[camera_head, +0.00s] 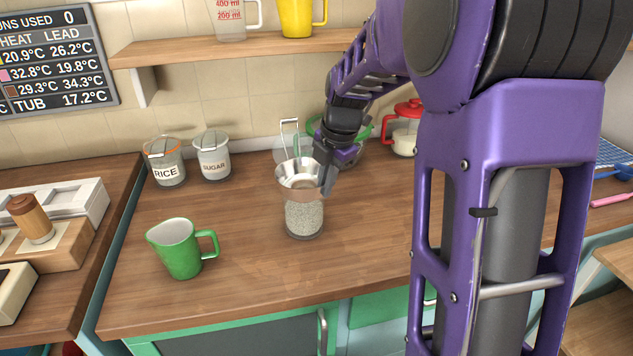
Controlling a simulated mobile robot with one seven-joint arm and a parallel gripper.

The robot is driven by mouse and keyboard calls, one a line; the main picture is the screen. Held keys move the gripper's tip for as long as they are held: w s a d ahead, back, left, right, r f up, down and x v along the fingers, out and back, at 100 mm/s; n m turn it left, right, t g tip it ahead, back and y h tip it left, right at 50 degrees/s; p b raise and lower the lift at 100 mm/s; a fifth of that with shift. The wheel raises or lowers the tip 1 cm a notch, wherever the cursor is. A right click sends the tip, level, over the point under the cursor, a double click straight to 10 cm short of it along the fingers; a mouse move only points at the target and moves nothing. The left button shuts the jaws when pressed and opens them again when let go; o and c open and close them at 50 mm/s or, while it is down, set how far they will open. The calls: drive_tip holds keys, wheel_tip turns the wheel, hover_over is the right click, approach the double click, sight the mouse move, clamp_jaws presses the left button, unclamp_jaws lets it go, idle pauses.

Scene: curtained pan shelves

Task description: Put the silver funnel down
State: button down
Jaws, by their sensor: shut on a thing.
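The silver funnel (298,174) sits at the mouth of a clear glass jar (304,216) filled with pale grains, on the wooden counter. My gripper (326,180) is at the funnel's right side and shut on it. The fingers partly hide that side of the rim. The funnel looks roughly upright. I cannot tell whether its weight rests on the jar. The jar's wire clasp and lid (289,139) stand open behind the funnel.
A green jug (180,250) stands left of the jar. Rice (166,162) and sugar (212,156) jars stand at the back left. A red-lidded jar (402,138) is behind my arm. A shelf (200,48) overhangs the back. Counter (250,270) in front is clear.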

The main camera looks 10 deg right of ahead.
drive_tip(key=v, duration=0.3)
drive_tip(key=w+v, duration=0.1)
drive_tip(key=v, duration=0.1)
drive_tip(key=a+v, duration=0.1)
drive_tip(key=v, duration=0.2)
drive_tip(key=shift+w+d+r+p, duration=0.15)
drive_tip(key=shift+w+r+p, duration=0.2)
drive_tip(key=shift+r, duration=0.15)
drive_tip(key=s+d+f+m+b, duration=0.1)
drive_tip(key=s+d+f+m, duration=0.2)
drive_tip(key=d, duration=0.3)
drive_tip(key=s+d+f+m+h+b, duration=0.1)
drive_tip(key=s+d+f+m+b, duration=0.1)
drive_tip(key=d+f, duration=0.3)
drive_tip(key=s+d+f+m+h+b, duration=0.1)
drive_tip(key=s+d+f+m, duration=0.3)
drive_tip(key=d, duration=0.4)
drive_tip(key=shift+s+f+b, duration=0.15)
drive_tip(key=shift+s+b, duration=0.2)
drive_tip(key=shift+b, duration=0.2)
drive_tip(key=shift+d+f, duration=0.1)
drive_tip(key=shift+d, duration=0.05)
drive_tip(key=shift+s+b+x, duration=0.2)
drive_tip(key=shift+b+x, duration=0.85)
drive_tip(key=shift+x, duration=0.15)
drive_tip(key=shift+s+b+x, duration=0.25)
drive_tip(key=shift+b+x, duration=0.8)
drive_tip(key=shift+x, duration=0.1)
drive_tip(key=shift+a+f, duration=0.2)
drive_tip(key=shift+a, duration=0.05)
